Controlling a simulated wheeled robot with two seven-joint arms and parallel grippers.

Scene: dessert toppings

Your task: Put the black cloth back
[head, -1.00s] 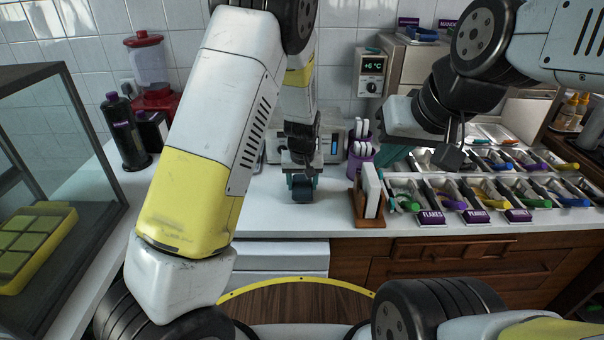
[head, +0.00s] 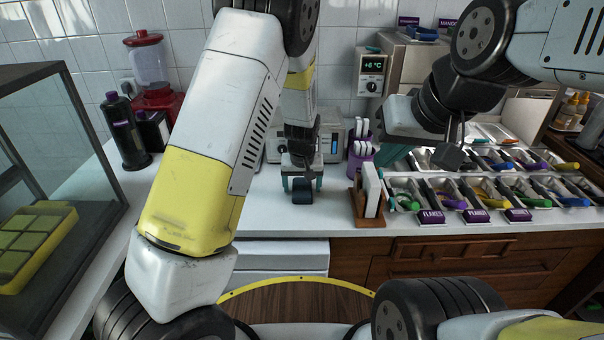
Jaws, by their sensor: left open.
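The black cloth (head: 302,191) is a small dark bundle lying on the white counter, just in front of the toaster-like appliance. My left gripper (head: 302,182) points down over it with its teal fingers spread apart, one on each side of the cloth. Whether the fingers touch the cloth cannot be told. My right gripper (head: 452,157) is at the right, above the topping trays; its dark fingers show only partly and their spacing is unclear.
A wooden holder (head: 370,212) with a white card stands right of the cloth. Topping trays (head: 480,190) with coloured tongs fill the right of the counter. A purple cup (head: 360,153) and a silver-grey appliance (head: 333,146) stand behind. Bare counter (head: 265,215) lies left of the cloth.

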